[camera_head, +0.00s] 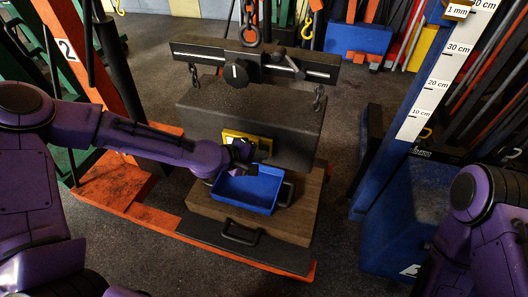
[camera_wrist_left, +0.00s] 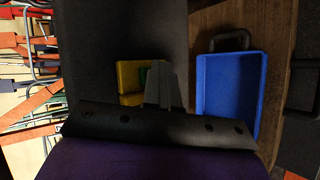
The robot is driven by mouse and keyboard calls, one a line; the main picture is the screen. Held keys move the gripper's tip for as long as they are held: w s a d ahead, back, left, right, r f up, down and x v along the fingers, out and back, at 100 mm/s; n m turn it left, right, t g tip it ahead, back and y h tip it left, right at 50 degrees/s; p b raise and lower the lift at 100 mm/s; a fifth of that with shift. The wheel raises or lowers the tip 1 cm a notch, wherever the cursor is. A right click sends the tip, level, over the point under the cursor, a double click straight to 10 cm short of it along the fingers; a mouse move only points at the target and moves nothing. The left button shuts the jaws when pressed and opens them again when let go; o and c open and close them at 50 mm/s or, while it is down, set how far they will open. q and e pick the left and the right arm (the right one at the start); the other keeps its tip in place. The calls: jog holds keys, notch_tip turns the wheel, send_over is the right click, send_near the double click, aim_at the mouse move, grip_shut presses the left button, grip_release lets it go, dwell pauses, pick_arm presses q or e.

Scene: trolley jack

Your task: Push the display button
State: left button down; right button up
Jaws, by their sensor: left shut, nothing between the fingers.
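The yellow display box (camera_head: 235,135) is on the front face of the large grey block, just above the blue tray. My left gripper (camera_head: 245,155) is shut and empty, in front of the box's lower part.
The blue tray (camera_head: 247,188) sits on a wooden block (camera_head: 292,220) just below my left gripper. The grey block (camera_head: 295,118) hangs on chains from a crossbar (camera_head: 285,64). An orange post stands left and a blue frame with a scale (camera_head: 432,90) stands right.

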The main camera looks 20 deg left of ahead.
pick_arm(q)
jog(key=shift+a, duration=0.1)
jog(key=shift+s, duration=0.3)
jog(key=s+p, duration=0.1)
jog(key=s, duration=0.5)
jog(key=shift+a+p, duration=0.1)
jog(key=shift+p, duration=0.3)
jog(key=shift+f, duration=0.15)
dwell(0.8)
